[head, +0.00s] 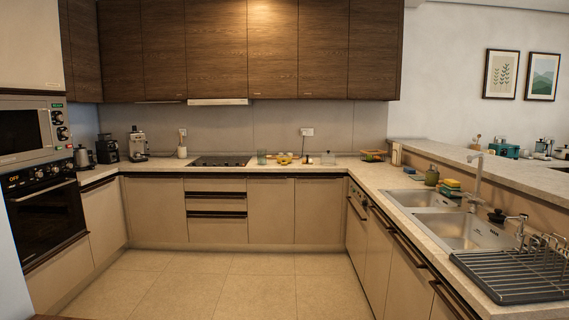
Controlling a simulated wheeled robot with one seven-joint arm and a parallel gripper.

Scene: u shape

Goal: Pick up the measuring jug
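A small greenish see-through vessel (262,157) stands upright on the back counter, just right of the black hob. It may be the measuring jug, but it is too small to tell for sure. A pale, clear container (328,158) with a dark knob on top stands farther right on the same counter. My gripper is not in this view.
Yellow items (284,159) lie between the two vessels. A basket of items (373,156) fills the back right corner. A double sink (455,230) and dark dish rack (515,275) line the right counter. The tiled floor (225,285) is clear.

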